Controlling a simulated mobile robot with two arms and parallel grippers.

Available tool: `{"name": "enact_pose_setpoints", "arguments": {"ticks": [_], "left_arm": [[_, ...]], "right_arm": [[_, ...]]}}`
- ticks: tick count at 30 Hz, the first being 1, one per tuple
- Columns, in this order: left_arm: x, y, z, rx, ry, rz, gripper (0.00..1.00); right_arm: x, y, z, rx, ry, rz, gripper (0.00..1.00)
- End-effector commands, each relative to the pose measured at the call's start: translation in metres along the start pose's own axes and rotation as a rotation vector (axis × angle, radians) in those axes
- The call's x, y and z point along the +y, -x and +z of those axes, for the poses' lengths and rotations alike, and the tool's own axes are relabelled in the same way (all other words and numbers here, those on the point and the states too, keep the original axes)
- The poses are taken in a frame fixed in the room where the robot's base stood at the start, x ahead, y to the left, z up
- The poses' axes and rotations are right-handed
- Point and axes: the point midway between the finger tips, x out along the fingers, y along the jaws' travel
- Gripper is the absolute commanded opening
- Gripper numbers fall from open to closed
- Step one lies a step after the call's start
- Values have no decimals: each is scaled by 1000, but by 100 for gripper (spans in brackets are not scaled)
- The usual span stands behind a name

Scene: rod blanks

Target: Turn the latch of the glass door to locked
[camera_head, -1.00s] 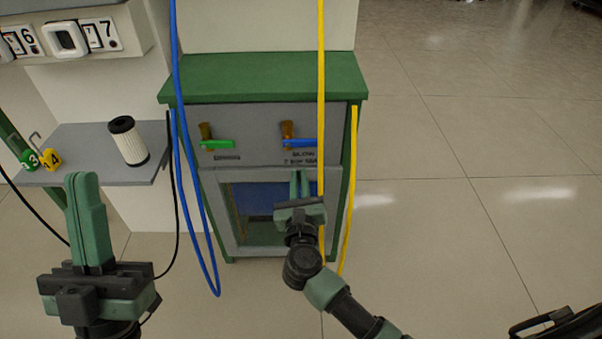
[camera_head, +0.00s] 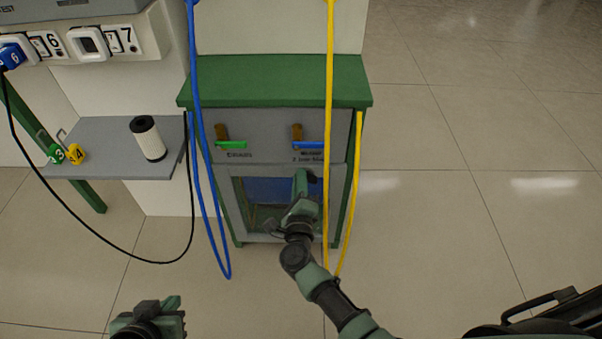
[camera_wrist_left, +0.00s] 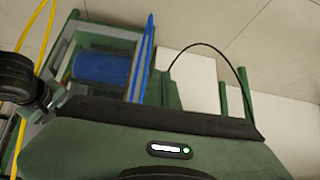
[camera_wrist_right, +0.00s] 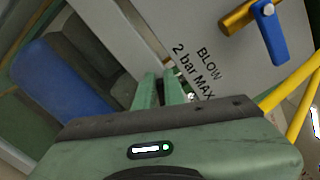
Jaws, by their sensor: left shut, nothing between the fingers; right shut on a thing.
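The glass door (camera_head: 262,171) is the grey-framed window in the lower front of the green and grey cabinet, and a blue shape shows behind its glass. It looks closed. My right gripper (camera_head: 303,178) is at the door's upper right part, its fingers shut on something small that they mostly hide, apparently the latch. In the right wrist view the fingers (camera_wrist_right: 160,88) reach the door's edge beside the "BLOW 2 bar MAX" lettering. The latch's position cannot be read. My left gripper (camera_head: 165,308) is shut and empty at the bottom edge, away from the cabinet.
A green-handled valve (camera_head: 230,144) and a blue-handled valve (camera_head: 310,145) sit above the door. A yellow hose (camera_head: 328,120) hangs close to my right gripper, and a blue hose (camera_head: 198,120) hangs at left. A shelf (camera_head: 105,130) carries a white filter (camera_head: 148,139).

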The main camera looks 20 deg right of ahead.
Motion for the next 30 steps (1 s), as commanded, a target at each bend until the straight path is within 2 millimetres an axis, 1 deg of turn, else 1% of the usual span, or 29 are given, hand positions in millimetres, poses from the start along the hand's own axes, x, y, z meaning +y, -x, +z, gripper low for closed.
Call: {"name": "enact_pose_setpoints", "arguments": {"ticks": [1,6,9,11,15,21,30], "left_arm": [[-2,6,12,-63,1,-4,0],[-7,20,54,-252,7,-14,0],[-8,29,72,-341,10,-18,0],[-9,34,81,-384,12,-19,0],[-9,36,78,-379,12,-19,0],[-9,38,76,-378,12,-19,0],[-9,39,75,-377,11,-19,0]], "right_arm": [[2,1,-4,11,47,7,0],[6,1,-5,10,194,7,0],[8,1,-6,10,269,7,0],[9,1,-7,10,311,7,0],[11,1,-8,10,387,6,0],[12,1,-9,10,457,5,0],[13,0,-10,12,490,3,0]]}}
